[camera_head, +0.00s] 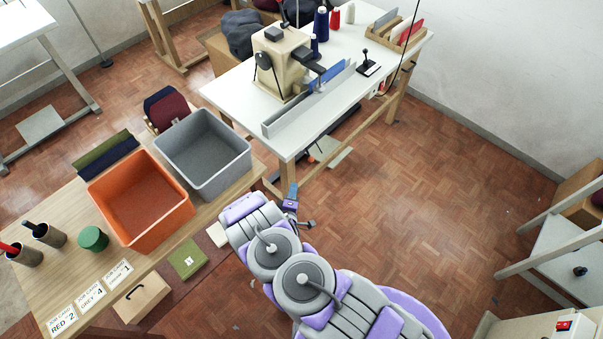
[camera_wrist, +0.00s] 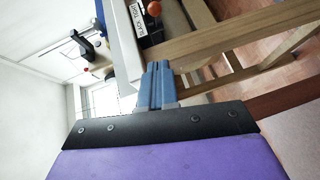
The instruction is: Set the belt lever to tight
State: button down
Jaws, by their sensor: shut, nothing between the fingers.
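My gripper (camera_head: 292,190) is in front of the near end of the white sewing table (camera_head: 225,95), low beside its wooden leg. In the wrist view its blue fingers (camera_wrist: 158,70) are together and empty. A lever with a round orange-brown knob (camera_wrist: 154,8) shows at the top edge of the wrist view, past the fingertips and apart from them. A dark plate with a small white label (camera_wrist: 137,17) is beside it; the lettering is too small to read surely. The lever's setting cannot be told. I cannot make out this lever in the head view.
A cream machine (camera_head: 280,62) and a small black upright lever (camera_head: 366,57) stand on the sewing table. An orange bin (camera_head: 140,200) and a grey bin (camera_head: 203,150) stand on the wooden table at left. Wooden table legs (camera_wrist: 235,35) are near my gripper.

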jog(key=w+d+f+b, duration=0.2)
jog(key=w+d, duration=0.1)
jog(key=w, duration=0.9)
jog(key=shift+d, duration=0.3)
jog(key=shift+w+d, duration=0.1)
jog(key=shift+d, duration=0.1)
